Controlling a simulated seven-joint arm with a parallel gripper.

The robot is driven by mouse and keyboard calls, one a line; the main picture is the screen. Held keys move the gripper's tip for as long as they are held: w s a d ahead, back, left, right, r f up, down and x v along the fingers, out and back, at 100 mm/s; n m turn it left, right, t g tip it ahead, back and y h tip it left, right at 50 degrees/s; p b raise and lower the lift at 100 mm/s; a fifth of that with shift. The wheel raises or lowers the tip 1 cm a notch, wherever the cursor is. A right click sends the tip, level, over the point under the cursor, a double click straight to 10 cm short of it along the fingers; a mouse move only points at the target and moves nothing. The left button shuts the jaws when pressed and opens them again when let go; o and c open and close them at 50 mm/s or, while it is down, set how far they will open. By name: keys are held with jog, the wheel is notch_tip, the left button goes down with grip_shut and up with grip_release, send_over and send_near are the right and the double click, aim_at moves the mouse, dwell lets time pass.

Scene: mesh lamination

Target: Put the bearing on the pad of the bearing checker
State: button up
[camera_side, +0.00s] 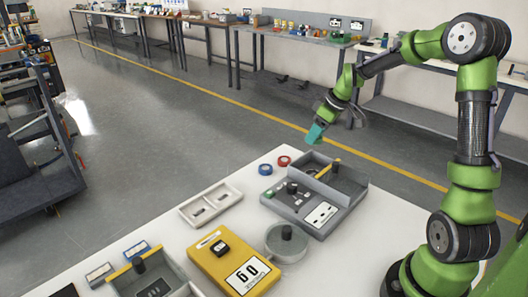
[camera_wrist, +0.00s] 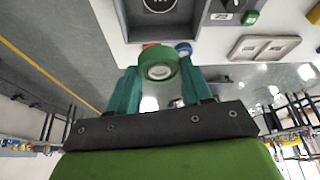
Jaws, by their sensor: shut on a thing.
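In the wrist view, my gripper (camera_wrist: 160,90) is shut on a green ring-shaped bearing (camera_wrist: 158,54) with a pale centre. In the side view, my gripper (camera_side: 315,134) hangs in the air beyond the far edge of the table, above and behind a grey device; the bearing is too small to make out there. The grey device (camera_side: 290,208) has a green button and a white label, and it shows partly at the top of the wrist view (camera_wrist: 205,36). A yellow device (camera_side: 215,268) with a number display stands nearer. No label tells which one is the bearing checker.
A blue ring (camera_side: 265,169) and a red ring (camera_side: 284,160) lie near the table's far edge. A white tray (camera_side: 190,216) holds small parts. A round clear dish (camera_side: 275,250) stands between the devices. An open grey bin (camera_side: 358,186) adjoins the grey device.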

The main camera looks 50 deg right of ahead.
send_over(310, 173)
jog(key=s, duration=0.2)
jog(key=f, duration=0.6)
jog(key=shift+w+f, duration=0.2)
jog(key=shift+f, duration=2.25)
jog(key=shift+f, duration=0.1)
jog(key=o, duration=1.1)
